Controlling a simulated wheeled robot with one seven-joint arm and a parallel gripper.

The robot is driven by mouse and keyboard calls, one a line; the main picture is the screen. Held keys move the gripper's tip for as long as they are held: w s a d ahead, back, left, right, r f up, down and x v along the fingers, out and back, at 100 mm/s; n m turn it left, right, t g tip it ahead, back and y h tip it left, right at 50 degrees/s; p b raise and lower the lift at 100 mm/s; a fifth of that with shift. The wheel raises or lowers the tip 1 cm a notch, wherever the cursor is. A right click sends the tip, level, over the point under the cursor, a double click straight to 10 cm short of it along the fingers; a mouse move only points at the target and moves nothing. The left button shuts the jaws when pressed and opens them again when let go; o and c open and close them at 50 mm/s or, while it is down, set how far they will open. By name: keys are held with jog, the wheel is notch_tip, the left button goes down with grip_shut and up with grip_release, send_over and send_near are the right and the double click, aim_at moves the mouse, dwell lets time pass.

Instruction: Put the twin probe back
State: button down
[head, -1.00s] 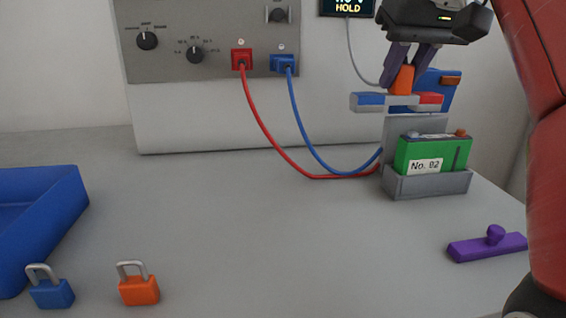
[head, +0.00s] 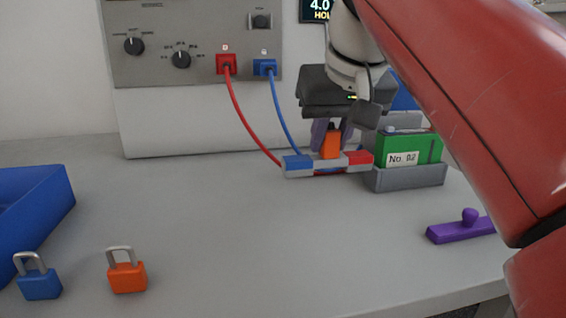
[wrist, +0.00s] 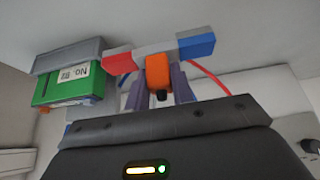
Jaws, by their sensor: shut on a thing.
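The twin probe (head: 298,166) is a grey bar with a blue end, a red end and an orange grip in the middle. My gripper (head: 330,145) is shut on the orange grip and holds the bar roughly level, in front of the cables and left of the battery holder. The wrist view also shows the probe (wrist: 196,46) in my gripper (wrist: 160,85). The green battery (head: 425,146), labelled No. 82, sits in the grey holder (head: 408,178). I cannot tell whether the probe touches the table or holder.
A purple handled bar (head: 460,230) lies at the front right. A blue padlock (head: 40,284) and an orange padlock (head: 128,277) stand at the front left by a blue tray (head: 40,205). Red (head: 245,124) and blue (head: 278,110) cables hang from the panel. The middle table is clear.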

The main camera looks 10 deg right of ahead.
jog(key=shift+s+a+f, duration=0.1)
jog(key=shift+s+f, duration=0.05)
jog(key=shift+f, duration=0.35)
jog(key=shift+w+a+f, duration=0.1)
jog(key=shift+w, duration=0.2)
jog(key=w+p, duration=0.3)
jog(key=w, duration=1.4)
jog(key=shift+p, duration=0.3)
jog(key=shift+w+f, duration=0.15)
jog(key=shift+w, duration=0.05)
jog(key=shift+f+b, duration=0.65)
jog(key=shift+f, duration=1)
jog(key=shift+f, duration=0.2)
jog(key=c, duration=1.2)
grip_release()
